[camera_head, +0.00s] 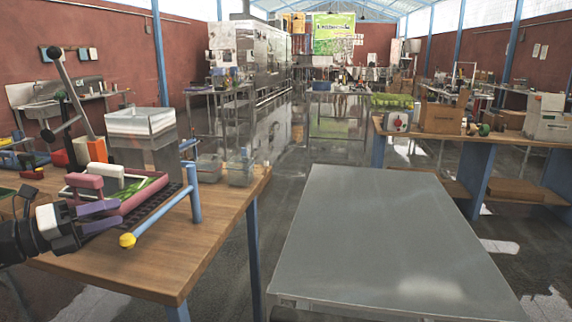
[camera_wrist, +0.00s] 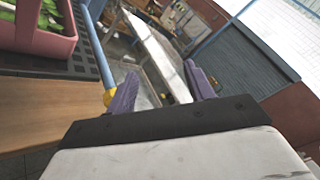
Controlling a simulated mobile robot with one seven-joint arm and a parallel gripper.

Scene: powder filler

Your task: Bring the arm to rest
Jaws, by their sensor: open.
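My gripper (camera_head: 98,217) is at the left in the head view, above the front part of the wooden table (camera_head: 215,205). Its purple fingers are spread, with nothing seen between them; the wrist view also shows the open fingers (camera_wrist: 160,88). The fingers are close to a pink tray (camera_head: 140,197) with green contents. A blue bar with a yellow end (camera_head: 127,240) lies just right of the fingers. In the wrist view, the blue bar (camera_wrist: 98,50) passes behind the left finger. I cannot tell whether the fingers touch the tray or bar.
A clear-walled box (camera_head: 140,122) on a metal stand and a lever device (camera_head: 77,100) stand behind the tray. Clear containers (camera_head: 238,172) sit at the table's far right corner. A bare grey table (camera_head: 385,235) stands to the right, across a gap.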

